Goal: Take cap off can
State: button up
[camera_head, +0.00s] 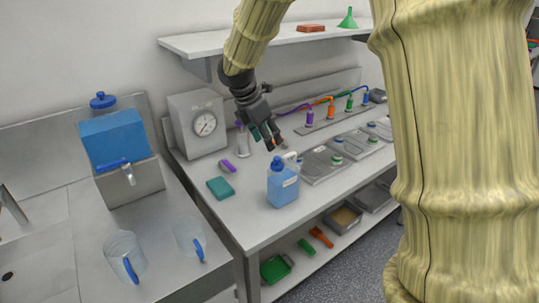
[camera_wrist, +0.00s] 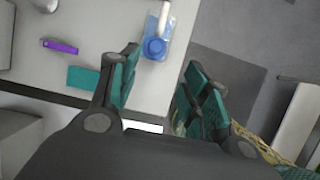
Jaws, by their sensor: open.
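The can is a blue jug (camera_head: 283,188) with a pale handle. It stands upright near the front edge of the white bench, and its blue cap (camera_head: 277,163) is on its top. In the wrist view the can (camera_wrist: 163,30) is at the top middle, with the round blue cap (camera_wrist: 154,48) facing the camera. My gripper (camera_head: 274,146) is above the can in the head view, pointing down. In the wrist view my gripper (camera_wrist: 162,75) shows its two teal-padded fingers wide apart, with nothing between them. The cap lies beyond the fingertips, nearer the left finger.
A teal block (camera_head: 220,187) and a purple-handled tool (camera_head: 228,166) lie left of the can. Grey trays (camera_head: 325,165) stand to its right. A gauge box (camera_head: 198,124) stands behind, and a shelf (camera_head: 265,38) hangs above. The bench front around the can is clear.

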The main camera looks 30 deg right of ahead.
jog(key=p, duration=0.1)
send_over(276, 158)
jog(key=a, duration=0.2)
jog(key=f, duration=0.5)
jog(key=shift+s+a, duration=0.15)
jog(key=shift+s, duration=0.15)
jog(key=shift+d+f+p, duration=0.3)
jog(key=shift+f+p, duration=0.1)
jog(key=shift+p, duration=0.05)
jog(key=x, duration=0.1)
jog(key=p+x, duration=0.1)
jog(key=x, duration=0.1)
jog(key=shift+w, duration=0.3)
jog(key=shift+s+d+f, duration=0.1)
jog(key=shift+d+f, duration=0.15)
jog(key=shift+f, duration=0.3)
jog(key=c, duration=0.6)
jog(key=shift+o, duration=0.2)
